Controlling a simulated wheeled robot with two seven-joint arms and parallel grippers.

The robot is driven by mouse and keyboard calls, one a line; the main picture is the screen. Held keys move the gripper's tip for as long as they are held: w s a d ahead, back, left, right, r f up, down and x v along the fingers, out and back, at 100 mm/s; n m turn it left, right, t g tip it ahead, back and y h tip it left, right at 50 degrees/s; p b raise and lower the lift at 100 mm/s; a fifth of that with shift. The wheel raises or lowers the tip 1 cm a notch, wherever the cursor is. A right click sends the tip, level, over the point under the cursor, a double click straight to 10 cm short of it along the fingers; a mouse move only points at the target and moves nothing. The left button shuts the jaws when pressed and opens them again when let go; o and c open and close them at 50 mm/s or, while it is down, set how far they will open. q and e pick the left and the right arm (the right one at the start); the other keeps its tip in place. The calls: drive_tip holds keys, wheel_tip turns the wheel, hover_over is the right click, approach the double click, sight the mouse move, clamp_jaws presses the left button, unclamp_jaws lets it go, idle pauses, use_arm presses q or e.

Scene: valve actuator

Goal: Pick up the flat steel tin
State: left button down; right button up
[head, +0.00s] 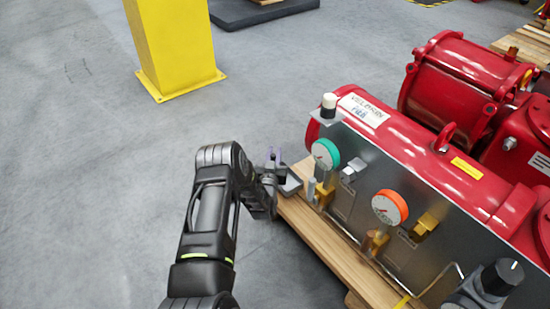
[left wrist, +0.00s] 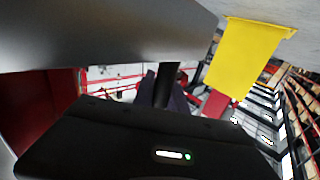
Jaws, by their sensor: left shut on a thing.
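My left gripper (head: 274,172) is at the left end of the wooden pallet, left of the steel panel. It is shut, and its fingers look small and partly hidden by my wrist in the head view. In the left wrist view a smooth grey metal surface (left wrist: 105,38) fills the top left, very close to the camera. I take it for the flat steel tin, held at the dark fingers (left wrist: 166,84). In the head view I cannot clearly make out the tin's outline. My right gripper is not in view.
The steel panel (head: 345,196) carries gauges with a green rim (head: 326,153) and an orange rim (head: 390,207). Red actuator cylinders (head: 400,130) lie behind it on the wooden pallet (head: 322,228). A yellow post (head: 177,45) stands at the back left. The floor at left is clear.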

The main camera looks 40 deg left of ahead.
use_arm(q)
wheel_tip(320, 180, up, 6)
drive_tip(key=p, duration=0.2)
drive_tip(key=shift+r, duration=0.2)
idle(0.6)
